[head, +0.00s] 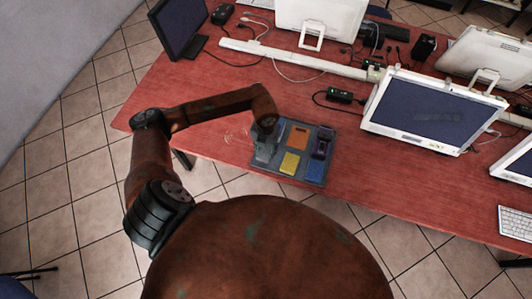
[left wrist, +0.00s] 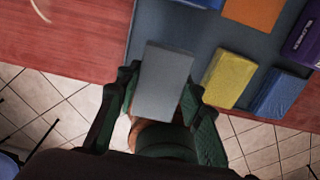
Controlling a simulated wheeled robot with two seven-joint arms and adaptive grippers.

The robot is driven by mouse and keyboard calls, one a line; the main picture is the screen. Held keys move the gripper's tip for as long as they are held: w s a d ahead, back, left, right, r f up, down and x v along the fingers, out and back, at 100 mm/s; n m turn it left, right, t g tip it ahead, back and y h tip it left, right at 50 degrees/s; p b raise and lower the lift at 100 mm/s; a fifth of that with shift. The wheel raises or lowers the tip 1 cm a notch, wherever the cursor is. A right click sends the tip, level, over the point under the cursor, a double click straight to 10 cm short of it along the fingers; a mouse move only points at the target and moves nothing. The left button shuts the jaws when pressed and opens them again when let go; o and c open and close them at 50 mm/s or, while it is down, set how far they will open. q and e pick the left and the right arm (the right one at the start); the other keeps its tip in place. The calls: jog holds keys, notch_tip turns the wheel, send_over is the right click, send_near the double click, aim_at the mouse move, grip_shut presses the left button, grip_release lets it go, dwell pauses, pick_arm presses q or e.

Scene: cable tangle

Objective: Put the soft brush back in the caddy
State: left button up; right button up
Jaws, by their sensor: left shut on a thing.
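A grey rectangular block (left wrist: 165,78) is between the fingers of my left gripper (head: 266,146), which is shut on it. No bristles show on this block, so I cannot tell whether it is the soft brush. The grey tray (left wrist: 226,32), likely the caddy, is on the table's front edge, and it also shows in the head view (head: 322,172). The gripper is at the tray's left side. I cannot tell whether the block touches the tray. My right gripper is not in view.
The tray bears an orange piece (head: 298,136), a yellow block (head: 290,163), a blue block (head: 314,167) and a purple item (head: 321,147). A white monitor (head: 428,112) stands to the right. The red table (head: 222,138) is clear left of the tray.

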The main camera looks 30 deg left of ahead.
aim_at(266, 153)
pick_arm(q)
jog(key=shift+w+f, duration=0.3)
jog(key=shift+f, duration=1.55)
jog(key=o, duration=1)
jog(key=shift+f, duration=0.15)
notch_tip(266, 153, up, 12)
jog(key=shift+r, duration=0.2)
